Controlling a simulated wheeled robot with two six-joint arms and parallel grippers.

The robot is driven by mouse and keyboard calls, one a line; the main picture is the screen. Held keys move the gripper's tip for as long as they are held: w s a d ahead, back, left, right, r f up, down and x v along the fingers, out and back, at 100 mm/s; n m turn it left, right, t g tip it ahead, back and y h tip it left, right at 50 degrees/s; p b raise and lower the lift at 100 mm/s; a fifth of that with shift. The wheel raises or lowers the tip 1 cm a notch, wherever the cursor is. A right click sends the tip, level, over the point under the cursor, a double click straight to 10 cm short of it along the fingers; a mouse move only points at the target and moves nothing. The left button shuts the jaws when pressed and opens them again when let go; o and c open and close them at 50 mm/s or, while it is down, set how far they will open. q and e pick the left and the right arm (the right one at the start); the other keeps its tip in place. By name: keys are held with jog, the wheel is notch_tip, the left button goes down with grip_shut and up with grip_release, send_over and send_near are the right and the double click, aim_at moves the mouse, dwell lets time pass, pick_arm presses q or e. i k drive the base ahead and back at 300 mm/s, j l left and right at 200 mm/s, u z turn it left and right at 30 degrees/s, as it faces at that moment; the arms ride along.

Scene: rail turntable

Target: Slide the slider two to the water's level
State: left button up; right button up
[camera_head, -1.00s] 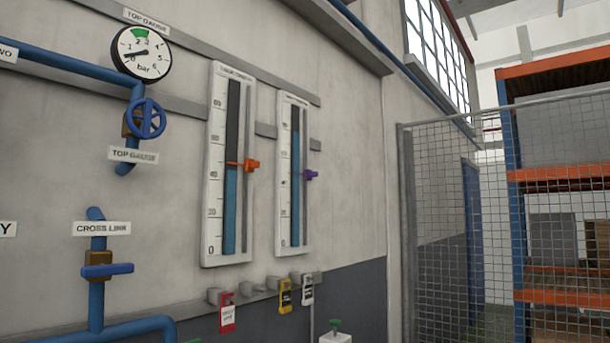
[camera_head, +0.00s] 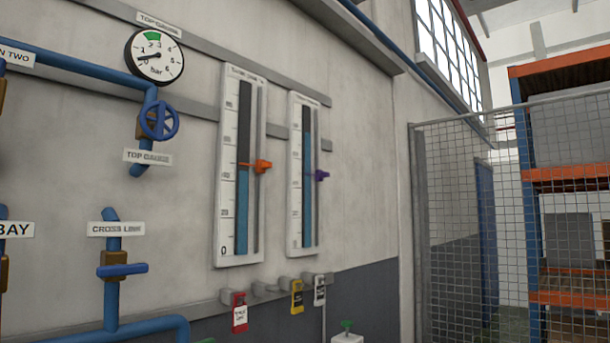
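Two tall white level gauges hang on the wall. The left gauge (camera_head: 228,215) has an orange slider (camera_head: 263,167), which sits at about the top of its blue water column (camera_head: 242,215). The right gauge (camera_head: 294,215) has a purple slider (camera_head: 321,175) on its right side. Its blue water column (camera_head: 307,200) reaches clearly higher than the purple slider. The headings on both gauges are too blurred to read, so I cannot tell by label which slider is number two. Neither of my grippers is in view.
A round pressure dial (camera_head: 154,56), blue pipes with a round handwheel (camera_head: 159,120) and a lever valve (camera_head: 122,270) are to the left. Tags (camera_head: 239,312) hang below the gauges. A mesh fence (camera_head: 465,220) and orange shelving (camera_head: 575,180) stand to the right.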

aim_at(320, 174)
jog(key=u, duration=0.5)
jog(key=i+l+u, duration=0.45)
jog(key=l, duration=0.3)
jog(key=l+u, duration=0.25)
jog(key=i+l+u, duration=0.2)
jog(key=l, duration=0.4)
